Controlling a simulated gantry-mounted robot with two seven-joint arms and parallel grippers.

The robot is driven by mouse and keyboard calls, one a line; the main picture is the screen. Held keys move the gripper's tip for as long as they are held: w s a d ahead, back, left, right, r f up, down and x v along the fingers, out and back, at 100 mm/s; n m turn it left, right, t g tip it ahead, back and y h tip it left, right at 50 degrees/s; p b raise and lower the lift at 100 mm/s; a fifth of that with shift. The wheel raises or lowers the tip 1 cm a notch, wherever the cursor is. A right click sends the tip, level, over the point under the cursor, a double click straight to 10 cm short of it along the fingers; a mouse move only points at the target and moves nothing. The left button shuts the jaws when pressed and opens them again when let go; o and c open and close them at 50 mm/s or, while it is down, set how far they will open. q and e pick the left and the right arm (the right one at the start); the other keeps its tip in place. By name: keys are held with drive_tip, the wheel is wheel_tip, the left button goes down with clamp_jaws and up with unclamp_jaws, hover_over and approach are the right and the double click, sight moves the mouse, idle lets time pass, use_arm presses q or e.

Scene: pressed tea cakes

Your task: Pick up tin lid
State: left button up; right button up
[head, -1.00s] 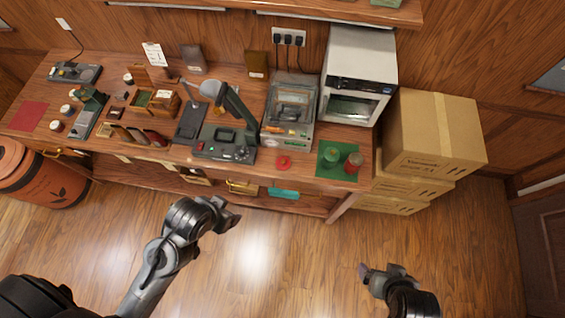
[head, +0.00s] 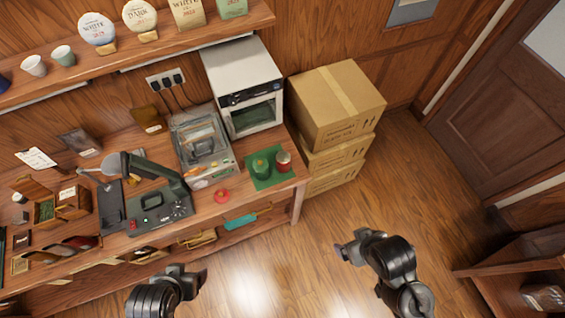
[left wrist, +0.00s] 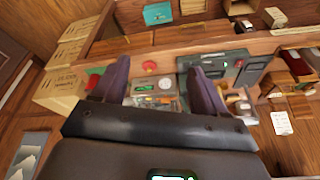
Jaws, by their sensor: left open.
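A small round red lid with a knob (head: 221,196) lies on the wooden counter near its front edge, right of the dark green machine. It also shows in the left wrist view (left wrist: 150,67), beyond and between my fingers. My left gripper (head: 198,275) is in front of the counter, apart from the lid. In the left wrist view its two fingers (left wrist: 162,85) are spread with nothing between them. My right gripper (head: 345,252) is over the floor, right of the counter; its jaw opening cannot be made out. A green tin (head: 260,168) and a red tin (head: 283,160) stand right of the lid.
The tins stand on a green mat (head: 268,184). A clear-topped machine (head: 203,148) and a white oven (head: 243,80) stand behind the lid. The dark green machine (head: 150,205) is left of it. Cardboard boxes (head: 335,105) are stacked right of the counter. The floor in front is clear.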

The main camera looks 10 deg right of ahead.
use_arm(q)
drive_tip(key=o, duration=0.4)
drive_tip(key=shift+d, duration=0.1)
